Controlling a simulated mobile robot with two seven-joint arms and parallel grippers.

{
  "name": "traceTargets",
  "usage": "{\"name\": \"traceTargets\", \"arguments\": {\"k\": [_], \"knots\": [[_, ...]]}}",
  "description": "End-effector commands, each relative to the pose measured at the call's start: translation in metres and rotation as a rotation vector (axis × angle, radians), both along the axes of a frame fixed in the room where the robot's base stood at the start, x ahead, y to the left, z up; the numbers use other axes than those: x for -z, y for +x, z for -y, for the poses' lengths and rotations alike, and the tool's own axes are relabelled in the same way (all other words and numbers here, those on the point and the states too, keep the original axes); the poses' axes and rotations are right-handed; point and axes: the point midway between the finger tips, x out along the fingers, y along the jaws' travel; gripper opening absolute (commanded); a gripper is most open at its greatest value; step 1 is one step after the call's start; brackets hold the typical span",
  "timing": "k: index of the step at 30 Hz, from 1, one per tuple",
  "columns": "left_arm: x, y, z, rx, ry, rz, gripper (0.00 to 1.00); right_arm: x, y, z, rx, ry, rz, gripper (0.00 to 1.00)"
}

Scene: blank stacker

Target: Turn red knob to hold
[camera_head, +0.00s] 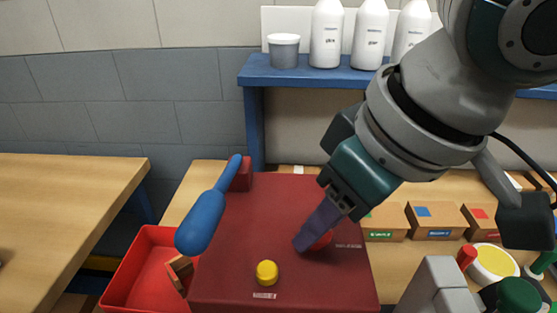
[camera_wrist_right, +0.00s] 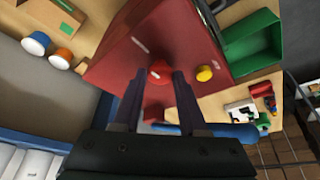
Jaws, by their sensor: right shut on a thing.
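The red knob (camera_head: 323,241) sits on the top of the dark red machine housing (camera_head: 250,215), partly hidden by my right gripper's fingers in the head view. My right gripper (camera_head: 306,240) comes down at a slant from the upper right and is shut on the knob. In the right wrist view, the red knob (camera_wrist_right: 160,70) sits between the two fingertips (camera_wrist_right: 159,76). The label beside the knob is too small to read, and I cannot tell which setting it points to. My left gripper is not in view.
A yellow button (camera_head: 267,272) is near the knob. A blue lever handle (camera_head: 205,215) rises at the housing's left, above a red bin (camera_head: 140,262). Small cardboard boxes (camera_head: 432,220) stand to the right. A blue shelf (camera_head: 300,76) with white bottles is behind.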

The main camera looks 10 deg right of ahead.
Motion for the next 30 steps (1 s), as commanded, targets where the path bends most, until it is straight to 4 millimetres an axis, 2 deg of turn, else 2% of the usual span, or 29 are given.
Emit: {"name": "traceTargets", "arguments": {"k": [1,9,20,30], "knots": [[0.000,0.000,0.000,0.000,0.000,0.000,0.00,0.000,0.000,0.000,0.000,0.000,0.000,0.29],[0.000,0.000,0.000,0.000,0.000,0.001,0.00,0.000,0.000,0.000,0.000,0.000,0.000,0.00],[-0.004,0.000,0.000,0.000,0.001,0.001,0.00,-0.002,0.000,0.001,-0.022,-0.001,-0.001,0.00],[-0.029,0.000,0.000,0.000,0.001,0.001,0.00,-0.005,0.001,0.003,-0.212,0.000,-0.002,0.00]]}}
